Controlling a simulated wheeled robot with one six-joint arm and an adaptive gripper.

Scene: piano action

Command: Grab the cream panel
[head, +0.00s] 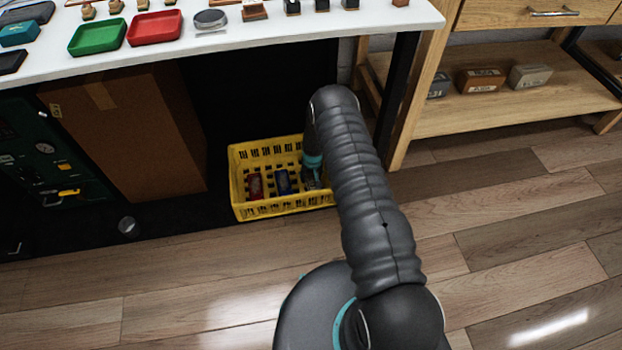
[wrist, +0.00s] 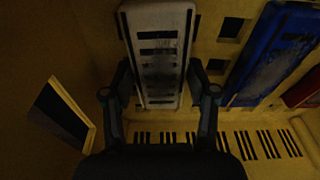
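The cream panel (wrist: 158,60), with dark slots and a worn grey patch, lies in the yellow crate (head: 240,203). In the wrist view it extends from the top edge down between the fingers of my gripper (wrist: 160,82). The fingers are spread, one on each side of the panel, close to its long edges; I see no clear contact. In the head view my gripper reaches into the right part of the crate, and my arm hides much of that end.
A blue panel (wrist: 272,55) lies right of the cream one, and a red panel (wrist: 303,92) beyond it. The slotted crate walls are close around my gripper. A white table (head: 270,35) overhangs the crate. A brown cardboard box (head: 140,140) stands to the left.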

